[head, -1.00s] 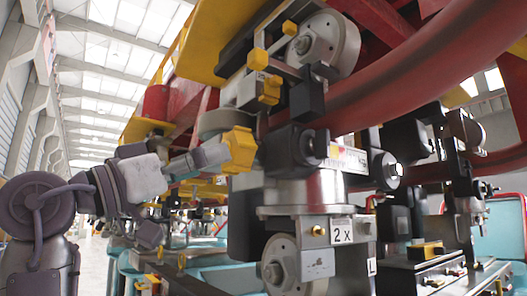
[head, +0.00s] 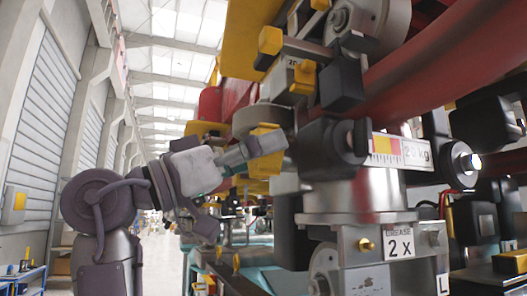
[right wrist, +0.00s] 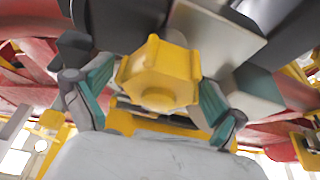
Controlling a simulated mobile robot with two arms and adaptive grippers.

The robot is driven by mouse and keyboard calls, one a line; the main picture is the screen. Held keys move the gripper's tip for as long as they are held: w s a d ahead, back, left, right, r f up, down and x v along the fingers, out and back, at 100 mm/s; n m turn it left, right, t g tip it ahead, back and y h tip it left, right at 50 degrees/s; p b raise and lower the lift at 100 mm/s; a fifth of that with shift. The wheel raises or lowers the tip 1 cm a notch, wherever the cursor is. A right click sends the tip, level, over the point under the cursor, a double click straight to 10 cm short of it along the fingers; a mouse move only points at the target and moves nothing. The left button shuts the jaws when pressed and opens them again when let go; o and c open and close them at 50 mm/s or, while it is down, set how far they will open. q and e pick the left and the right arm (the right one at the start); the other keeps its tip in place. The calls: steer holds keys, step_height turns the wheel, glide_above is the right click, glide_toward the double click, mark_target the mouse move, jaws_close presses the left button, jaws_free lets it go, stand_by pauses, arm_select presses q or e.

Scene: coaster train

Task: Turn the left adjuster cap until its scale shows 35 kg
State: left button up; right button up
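The yellow hexagonal adjuster cap (head: 265,160) sits on the left of the mechanism in the head view. In the right wrist view the cap (right wrist: 160,75) is centred, face toward the camera. My right gripper (head: 262,145) is at the cap, a finger overlapping it. In the right wrist view its two teal-padded fingers (right wrist: 160,92) are spread, one on each side of the cap. Contact cannot be made out clearly. My left gripper is not in view.
A thick red tube (head: 440,70) and black blocks (head: 342,80) crowd above. Yellow parts (head: 303,77) hang above the gripper. The hall aisle at left is open.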

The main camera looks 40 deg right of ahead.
steer(key=shift+d, duration=0.15)
steer(key=c, duration=0.9)
steer(key=shift+m+g, duration=0.4)
steer(key=shift+m, duration=0.2)
steer(key=shift+m+g+p, duration=0.3)
steer(key=shift+m+g, duration=0.1)
steer(key=shift+m, duration=0.1)
steer(key=m+g, duration=0.1)
steer(key=m, duration=0.1)
steer(key=m+g+y+p, duration=0.1)
steer(key=m, duration=0.2)
steer(key=shift+r+y, duration=0.15)
steer(key=shift+y, duration=0.15)
steer(key=m+g+y+p, duration=0.1)
steer(key=m, duration=0.1)
steer(key=m+g+y+p, duration=0.1)
steer(key=m, duration=0.2)
steer(key=m+y+p, duration=0.1)
steer(key=m+p, duration=0.1)
steer(key=m, duration=0.1)
steer(key=shift+g, duration=0.4)
steer(key=m+y+p, duration=0.1)
steer(key=m+p, duration=0.1)
steer(key=m, duration=0.2)
steer(key=shift+w+y, duration=0.1)
steer(key=shift+y, duration=0.3)
steer(key=shift+m+y+p, duration=0.5)
steer(key=shift+m+p, duration=0.35)
steer(key=shift+m, duration=0.75)
